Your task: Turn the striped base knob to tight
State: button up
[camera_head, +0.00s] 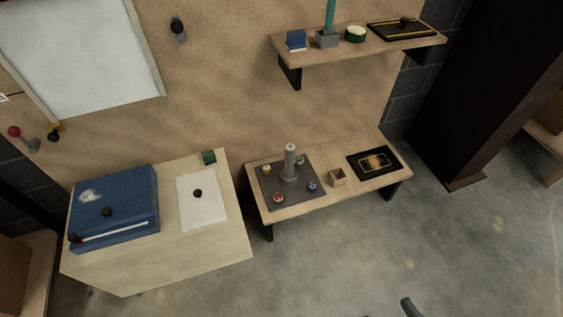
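A dark grey square base plate (298,201) lies on the low wooden bench. A pale grey post (290,162) stands upright at its middle. Small knobs sit around the post near the corners: a yellowish one (267,169), a green one (300,160), a red and white one (278,197) and a blue and white one (312,186). They are too small to tell which is striped or how each is turned. My gripper is not recognisable in this view.
The low bench (350,193) also holds a small wooden box (337,177) and a black tray (386,151). A cabinet (190,259) with a blue case (128,188) stands left. A loaded shelf (343,50) hangs above. A dark curved piece (410,307) shows at the bottom edge. The front floor is clear.

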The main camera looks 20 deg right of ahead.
aim_at(299, 160)
jog(key=i+l, duration=0.2)
jog(key=i, duration=0.3)
jog(key=i+l, duration=0.25)
jog(key=i, duration=0.25)
jog(key=i+l, duration=0.2)
jog(key=i, duration=0.3)
jog(key=i+l, duration=0.2)
jog(key=i, duration=0.3)
